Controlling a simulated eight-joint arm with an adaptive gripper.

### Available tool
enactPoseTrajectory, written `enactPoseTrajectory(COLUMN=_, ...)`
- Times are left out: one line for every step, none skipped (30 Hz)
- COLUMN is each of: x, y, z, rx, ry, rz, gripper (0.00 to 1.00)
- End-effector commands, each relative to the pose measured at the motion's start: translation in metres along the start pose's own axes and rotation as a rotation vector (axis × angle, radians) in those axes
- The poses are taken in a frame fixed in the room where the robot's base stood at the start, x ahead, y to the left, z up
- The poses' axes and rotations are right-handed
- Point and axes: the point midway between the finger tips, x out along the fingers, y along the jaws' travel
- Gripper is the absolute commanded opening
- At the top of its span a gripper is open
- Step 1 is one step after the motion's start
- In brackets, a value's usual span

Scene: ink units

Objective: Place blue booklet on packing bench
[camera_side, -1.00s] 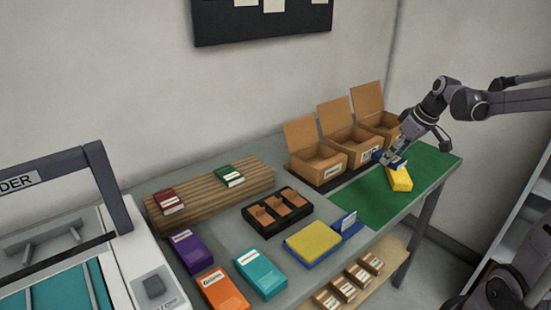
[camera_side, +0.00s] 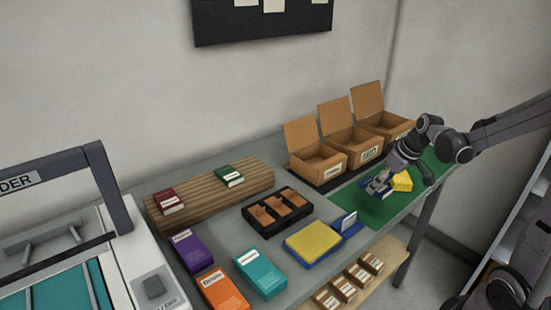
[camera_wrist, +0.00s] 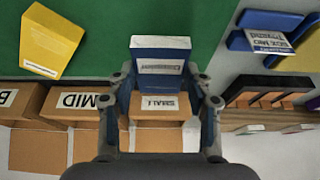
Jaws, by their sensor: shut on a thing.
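The blue booklet (camera_wrist: 160,48) has a white label and is held between the two fingers of my gripper (camera_wrist: 163,85) in the wrist view. In the side view my gripper (camera_side: 377,190) is low over the green mat (camera_side: 362,209) of the bench and hides most of the blue booklet. I cannot tell whether the booklet touches the mat. A yellow booklet (camera_side: 403,181) lies on the mat just right of my gripper; it also shows in the wrist view (camera_wrist: 52,40).
Three open cardboard boxes (camera_side: 318,158) stand behind the mat. A card in a blue stand (camera_side: 345,223) and a yellow pad on a blue base (camera_side: 313,242) are to the left. The mat's front part is clear.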

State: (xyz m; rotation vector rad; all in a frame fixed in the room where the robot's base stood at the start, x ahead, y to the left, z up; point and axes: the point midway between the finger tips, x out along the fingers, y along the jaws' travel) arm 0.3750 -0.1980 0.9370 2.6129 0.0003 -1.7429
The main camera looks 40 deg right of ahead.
Motion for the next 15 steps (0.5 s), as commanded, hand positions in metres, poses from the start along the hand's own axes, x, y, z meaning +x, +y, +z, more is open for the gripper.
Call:
enactPoseTrajectory(x=0.006, y=-0.004, z=-0.004, rx=-0.003, ry=0.0, rz=0.0, gripper=0.19)
enactPoseTrajectory(x=0.009, y=-0.005, z=-0.006, rx=-0.002, ry=-0.001, rz=0.0, gripper=0.19)
enactPoseTrajectory(x=0.011, y=-0.007, z=-0.007, rx=-0.002, ry=-0.001, rz=0.0, gripper=0.19)
enactPoseTrajectory(x=0.012, y=-0.007, z=-0.008, rx=-0.001, ry=-0.001, rz=0.001, gripper=0.19)
enactPoseTrajectory(x=0.013, y=-0.008, z=-0.008, rx=-0.001, ry=-0.001, rz=0.001, gripper=0.19)
enactPoseTrajectory(x=0.015, y=-0.009, z=-0.009, rx=0.0, ry=-0.001, rz=0.001, gripper=0.19)
enactPoseTrajectory(x=0.016, y=-0.009, z=-0.008, rx=0.0, ry=-0.001, rz=0.001, gripper=0.19)
enactPoseTrajectory(x=0.018, y=-0.009, z=-0.007, rx=0.001, ry=-0.001, rz=0.001, gripper=0.19)
enactPoseTrajectory(x=0.022, y=-0.009, z=-0.006, rx=0.001, ry=-0.001, rz=0.001, gripper=0.19)
enactPoseTrajectory(x=0.025, y=-0.008, z=-0.005, rx=0.001, ry=-0.001, rz=0.001, gripper=0.19)
enactPoseTrajectory(x=0.028, y=-0.008, z=-0.003, rx=0.001, ry=-0.001, rz=0.001, gripper=0.19)
enactPoseTrajectory(x=0.033, y=-0.008, z=-0.001, rx=0.001, ry=-0.001, rz=0.001, gripper=0.19)
enactPoseTrajectory(x=0.036, y=-0.008, z=0.0, rx=0.001, ry=-0.001, rz=0.001, gripper=0.19)
enactPoseTrajectory(x=0.039, y=-0.008, z=0.001, rx=0.001, ry=-0.001, rz=0.001, gripper=0.19)
enactPoseTrajectory(x=0.043, y=-0.008, z=0.003, rx=0.001, ry=-0.001, rz=0.001, gripper=0.19)
